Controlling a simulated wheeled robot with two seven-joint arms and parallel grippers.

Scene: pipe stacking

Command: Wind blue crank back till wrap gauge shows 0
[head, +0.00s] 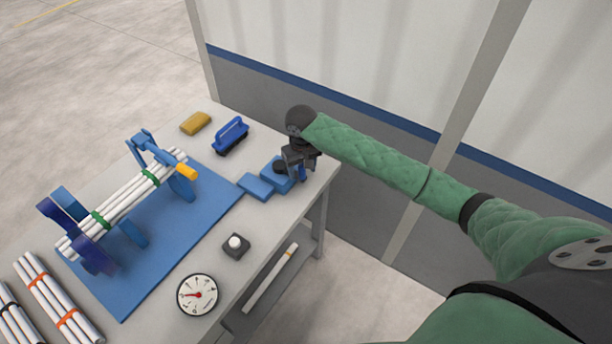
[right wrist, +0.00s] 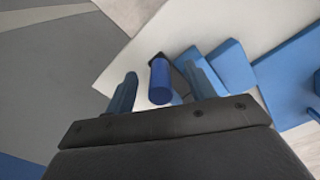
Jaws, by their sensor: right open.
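The blue crank handle (right wrist: 160,82) is an upright-looking cylinder on a dark arm in the right wrist view. My right gripper (right wrist: 163,77) is open, with one finger on each side of the handle and gaps showing. In the head view my right gripper (head: 299,164) is over the table's right corner, and a bit of the blue handle (head: 302,174) shows below it; the rest of the crank is mostly hidden. The round white gauge (head: 197,295) lies near the front edge. Its red needle points left; its numbers are too small to read. My left gripper is not in view.
Blue blocks (head: 255,186) sit beside the crank. A bundle of white pipes (head: 122,200) rests in a blue stand on a blue mat (head: 200,222). A button box (head: 236,246), blue brush (head: 232,134) and yellow sponge (head: 195,123) lie around. A wall stands behind.

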